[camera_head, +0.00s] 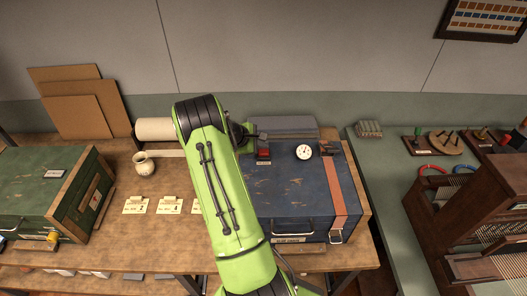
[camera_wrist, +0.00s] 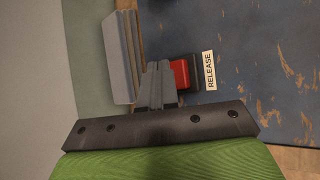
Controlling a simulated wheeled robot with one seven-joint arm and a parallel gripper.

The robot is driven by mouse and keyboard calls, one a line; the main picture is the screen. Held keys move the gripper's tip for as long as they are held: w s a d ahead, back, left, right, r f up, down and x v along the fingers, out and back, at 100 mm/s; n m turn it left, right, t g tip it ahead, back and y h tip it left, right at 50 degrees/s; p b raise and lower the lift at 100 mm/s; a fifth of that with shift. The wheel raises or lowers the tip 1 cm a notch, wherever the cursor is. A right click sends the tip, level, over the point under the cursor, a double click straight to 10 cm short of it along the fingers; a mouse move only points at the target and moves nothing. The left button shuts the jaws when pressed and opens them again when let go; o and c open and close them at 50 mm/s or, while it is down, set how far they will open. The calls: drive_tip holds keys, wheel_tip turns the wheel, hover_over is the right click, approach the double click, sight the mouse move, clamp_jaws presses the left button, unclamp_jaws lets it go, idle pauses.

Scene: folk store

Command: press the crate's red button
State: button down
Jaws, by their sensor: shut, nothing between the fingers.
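The blue crate (camera_head: 290,200) stands on the wooden table, right of my green arm, with a strap and a round white dial (camera_head: 304,152) on top. Its red button (camera_head: 263,153) sits near the lid's back left in the head view. In the wrist view the red button (camera_wrist: 180,73) is beside a white RELEASE label (camera_wrist: 209,70) on the blue lid (camera_wrist: 250,60). My gripper (camera_wrist: 160,68) is shut and empty, its fingertips just left of the button in that view. The fingers hide part of its left side. I cannot tell whether they touch it.
A grey block (camera_head: 285,126) lies behind the lid. A wooden loom (camera_head: 475,200) stands on the right-hand table.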

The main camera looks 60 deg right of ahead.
sight(261, 153)
idle(0.8)
drive_tip(key=shift+f, duration=0.45)
drive_tip(key=shift+f+b, duration=0.55)
drive_tip(key=shift+b, duration=0.1)
drive_tip(key=shift+r, duration=0.15)
idle(0.4)
drive_tip(key=shift+r+p, duration=0.75)
drive_tip(key=shift+r, duration=0.15)
wheel_tip(261, 153, up, 5)
drive_tip(key=p, duration=0.3)
idle(0.7)
